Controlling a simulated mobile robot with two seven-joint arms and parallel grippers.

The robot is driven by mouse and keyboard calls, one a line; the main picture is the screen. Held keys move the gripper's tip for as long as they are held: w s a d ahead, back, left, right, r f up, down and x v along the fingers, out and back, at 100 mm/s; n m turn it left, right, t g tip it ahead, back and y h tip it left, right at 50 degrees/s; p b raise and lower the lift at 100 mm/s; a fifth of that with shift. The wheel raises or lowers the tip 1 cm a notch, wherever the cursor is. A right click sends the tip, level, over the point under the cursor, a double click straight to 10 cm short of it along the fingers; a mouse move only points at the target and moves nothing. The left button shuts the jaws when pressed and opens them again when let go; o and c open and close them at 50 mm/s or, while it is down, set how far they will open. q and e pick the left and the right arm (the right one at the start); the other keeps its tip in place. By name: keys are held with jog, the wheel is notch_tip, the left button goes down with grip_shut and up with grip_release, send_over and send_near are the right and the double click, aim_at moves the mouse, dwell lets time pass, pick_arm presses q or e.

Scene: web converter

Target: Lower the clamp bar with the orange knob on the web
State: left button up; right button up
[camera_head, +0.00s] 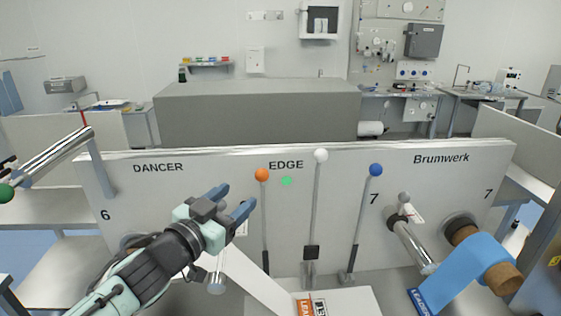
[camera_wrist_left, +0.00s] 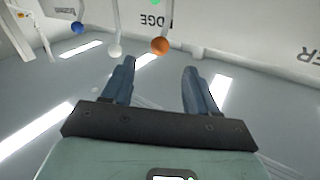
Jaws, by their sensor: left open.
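The orange knob (camera_head: 262,174) tops an upright metal lever in front of the panel, under the word EDGE. My left gripper (camera_head: 236,202) is open and empty, to the left of the knob and a little below it in the head view. In the left wrist view the orange knob (camera_wrist_left: 160,46) shows beyond and between the open fingers (camera_wrist_left: 158,80), apart from them. The pale web (camera_head: 245,272) runs below my left gripper, partly hidden by it. The clamp bar at the lever's foot is not clear to see. My right gripper is not in view.
A white knob (camera_head: 321,155) and a blue knob (camera_head: 376,170) top similar levers to the right. A green-ended roller (camera_head: 60,155) juts out at the left. A blue roll (camera_head: 470,270) and a metal roller (camera_head: 413,247) stand at the right. The panel (camera_head: 200,200) closes off the back.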

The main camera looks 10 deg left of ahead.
aim_at(258, 178)
pick_arm(q)
jog(key=b+x, duration=0.1)
jog(key=x, duration=0.4)
jog(key=shift+w+f, duration=0.1)
jog(key=shift+f, duration=0.05)
jog(key=x, duration=0.6)
jog(key=shift+r, duration=0.2)
jog(key=shift+x, duration=0.8)
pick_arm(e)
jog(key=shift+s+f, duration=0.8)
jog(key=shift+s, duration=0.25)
pick_arm(q)
jog(key=shift+a, duration=0.1)
grip_shut()
